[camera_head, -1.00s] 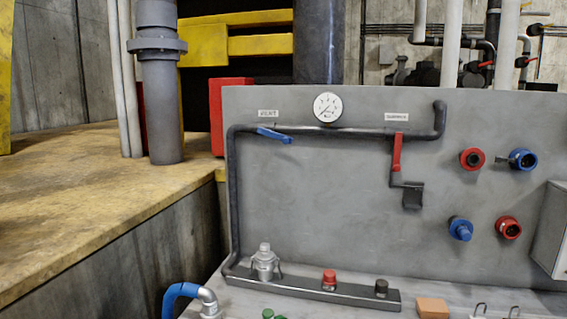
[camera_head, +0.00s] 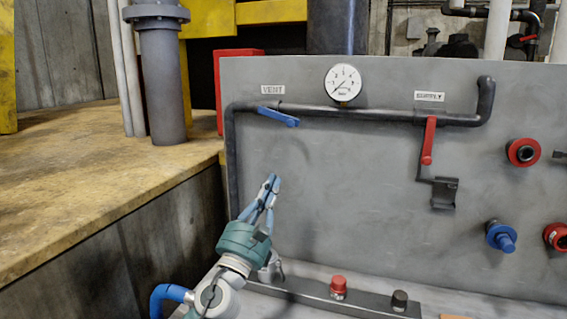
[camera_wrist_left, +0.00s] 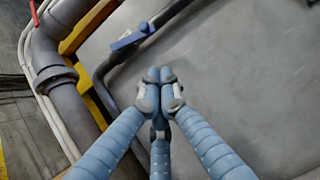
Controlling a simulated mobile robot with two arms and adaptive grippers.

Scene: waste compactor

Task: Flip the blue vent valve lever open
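The blue vent valve lever (camera_head: 279,117) sits on the dark pipe (camera_head: 355,113) under the VENT label (camera_head: 272,90). It lies nearly along the pipe, its free end to the right and slightly down. In the left wrist view the blue lever (camera_wrist_left: 133,39) is beyond the fingertips, toward the upper left. My left gripper (camera_head: 272,182) is below the lever, clear of it, fingers pointing up. In the left wrist view its fingertips (camera_wrist_left: 158,75) are together with nothing between them. My right gripper is not in view.
A red lever (camera_head: 428,141) hangs down under the SUPPLY label (camera_head: 430,96). A gauge (camera_head: 343,82) stands between the two labels. Red and blue fittings (camera_head: 501,236) stick out at the right. The panel (camera_head: 340,190) between gripper and red lever is clear.

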